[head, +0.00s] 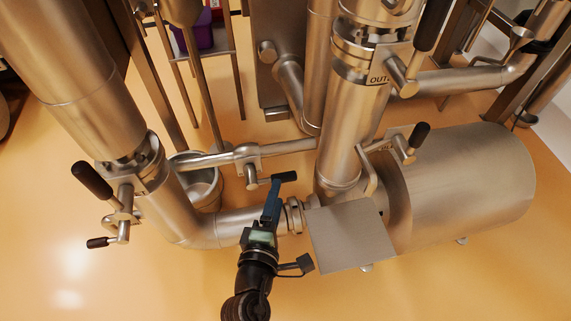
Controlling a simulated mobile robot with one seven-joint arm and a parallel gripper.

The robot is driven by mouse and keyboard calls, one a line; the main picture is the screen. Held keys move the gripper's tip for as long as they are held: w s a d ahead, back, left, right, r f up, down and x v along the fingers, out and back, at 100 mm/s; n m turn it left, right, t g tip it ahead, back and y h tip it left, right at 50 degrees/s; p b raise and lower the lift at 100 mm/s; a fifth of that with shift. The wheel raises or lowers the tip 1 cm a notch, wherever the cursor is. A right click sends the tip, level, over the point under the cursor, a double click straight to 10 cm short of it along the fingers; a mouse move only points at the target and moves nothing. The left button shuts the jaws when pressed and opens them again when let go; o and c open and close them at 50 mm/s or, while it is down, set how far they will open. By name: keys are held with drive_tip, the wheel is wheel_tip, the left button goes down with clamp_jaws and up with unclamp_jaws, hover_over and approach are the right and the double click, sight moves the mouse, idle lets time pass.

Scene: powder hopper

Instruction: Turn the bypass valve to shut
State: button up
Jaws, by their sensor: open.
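The valve on the narrow metal cross pipe, which I take to be the bypass valve (249,165), is left of centre; no label on it can be read. Its short round stem points towards the camera. Its lever is hard to make out beside the dark far finger of my gripper. My gripper (296,220) is in the lower middle, with its fingers spread apart and nothing between them. The far finger is just right of the valve stem; I cannot tell whether they touch. The near finger lies beside the flat metal plate.
A left valve (123,210) and an outlet valve (402,75) have black-gripped levers. Another black-gripped lever (417,137) is above the large horizontal drum (470,190). A square metal plate (350,236) is right of my gripper. Open floor lies lower left.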

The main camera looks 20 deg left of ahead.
drive_tip(key=b+x, duration=0.2)
drive_tip(key=x, duration=0.8)
clamp_jaws()
idle(1.3)
